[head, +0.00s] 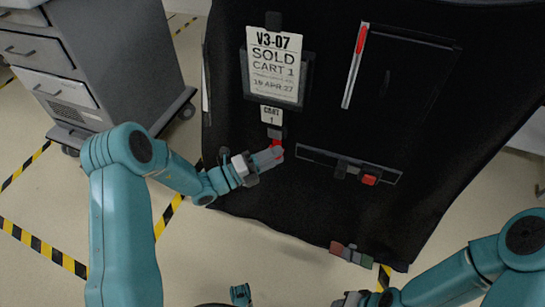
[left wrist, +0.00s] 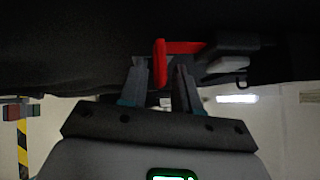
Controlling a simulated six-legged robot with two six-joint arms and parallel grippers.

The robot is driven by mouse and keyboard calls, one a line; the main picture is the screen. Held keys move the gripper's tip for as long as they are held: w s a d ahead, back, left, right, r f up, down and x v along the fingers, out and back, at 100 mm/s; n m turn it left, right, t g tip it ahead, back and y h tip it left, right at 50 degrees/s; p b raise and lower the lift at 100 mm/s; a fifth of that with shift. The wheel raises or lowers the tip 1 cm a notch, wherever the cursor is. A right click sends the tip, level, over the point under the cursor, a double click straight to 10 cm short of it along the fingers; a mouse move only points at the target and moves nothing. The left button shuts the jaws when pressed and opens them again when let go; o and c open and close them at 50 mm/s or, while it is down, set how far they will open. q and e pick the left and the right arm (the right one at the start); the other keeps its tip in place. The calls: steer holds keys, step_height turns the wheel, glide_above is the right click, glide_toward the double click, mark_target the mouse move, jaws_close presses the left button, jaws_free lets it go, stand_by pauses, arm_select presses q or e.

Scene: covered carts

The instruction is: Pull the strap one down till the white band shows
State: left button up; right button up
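The cart is under a black cover (head: 330,195), with a white "SOLD CART 1" sign (head: 274,65) and a small "CART 1" tag (head: 271,115) below it. A red pull tab (head: 277,148) hangs under that tag; it also shows in the left wrist view (left wrist: 160,62). My left gripper (head: 271,156) is at this tab. In the left wrist view my left gripper (left wrist: 162,82) is open, one finger on each side of the tab, with gaps visible. No white band can be made out at this tab. My right gripper (head: 350,298) is at the bottom edge, its fingers unclear.
A white strip with a red top (head: 354,70) and a horizontal slot with a red piece (head: 369,180) are on the cover to the right. A red and green piece (head: 350,254) hangs at the lower hem. A grey drawer cart (head: 95,60) stands left.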

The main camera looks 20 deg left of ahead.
arm_select(q)
jaws_close()
step_height(320, 180, down, 11)
steer(key=b, duration=0.4)
steer(key=shift+s, duration=0.1)
jaws_free()
steer(key=shift+r, duration=0.1)
